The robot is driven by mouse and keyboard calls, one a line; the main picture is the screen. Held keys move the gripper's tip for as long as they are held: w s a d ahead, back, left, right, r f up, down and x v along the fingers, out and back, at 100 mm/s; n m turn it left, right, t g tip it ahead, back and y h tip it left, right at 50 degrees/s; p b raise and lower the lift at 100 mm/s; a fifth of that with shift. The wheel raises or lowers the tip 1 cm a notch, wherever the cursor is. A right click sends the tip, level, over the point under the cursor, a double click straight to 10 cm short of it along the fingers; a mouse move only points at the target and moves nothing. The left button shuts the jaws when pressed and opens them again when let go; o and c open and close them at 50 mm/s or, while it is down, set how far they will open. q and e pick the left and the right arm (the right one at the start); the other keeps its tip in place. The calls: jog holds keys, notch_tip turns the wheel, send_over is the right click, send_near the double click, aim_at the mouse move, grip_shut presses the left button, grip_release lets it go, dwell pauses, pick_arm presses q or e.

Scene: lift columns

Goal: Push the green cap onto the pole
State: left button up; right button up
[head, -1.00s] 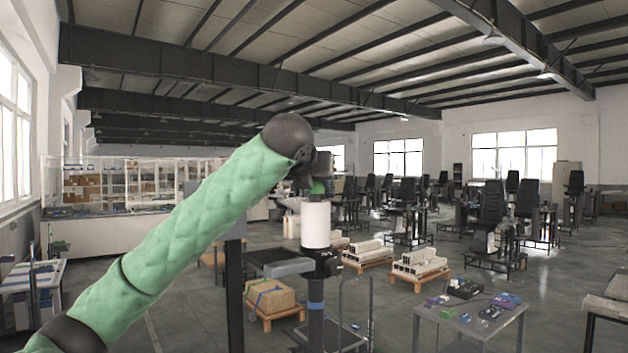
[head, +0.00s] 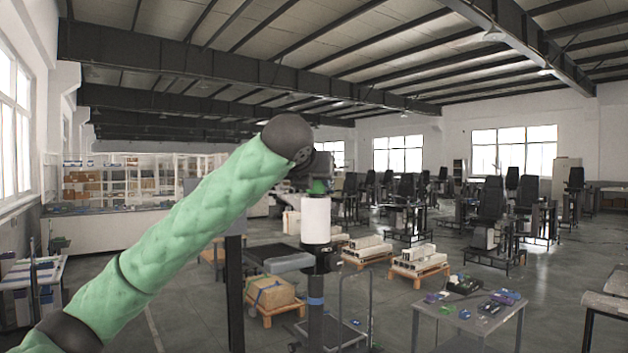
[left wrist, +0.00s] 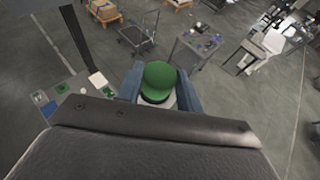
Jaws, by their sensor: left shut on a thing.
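The green cap (head: 318,187) sits at the top of the white cylinder (head: 316,220) that crowns the upright pole (head: 315,325). My left gripper (head: 318,172) is above the pole, partly hidden behind the dark end of my green arm. In the left wrist view the cap (left wrist: 158,78) is between the two blue fingers (left wrist: 159,90), which are shut on it. A pale rim (left wrist: 158,102) shows just below the cap there. The cap looks in contact with or very close to the pole top; how far it is on cannot be told. My right gripper is out of view.
A table (head: 468,318) with small items is at right. Pallets (head: 420,272) and chairs stand farther back.

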pick_arm(q)
jog(key=shift+f, duration=0.65)
dwell(1.8)
jog(key=o, duration=1.5)
jog(key=shift+r, duration=0.1)
jog(key=shift+r, duration=1.15)
jog(key=shift+r, duration=2.35)
grip_shut()
jog(key=shift+f, duration=0.4)
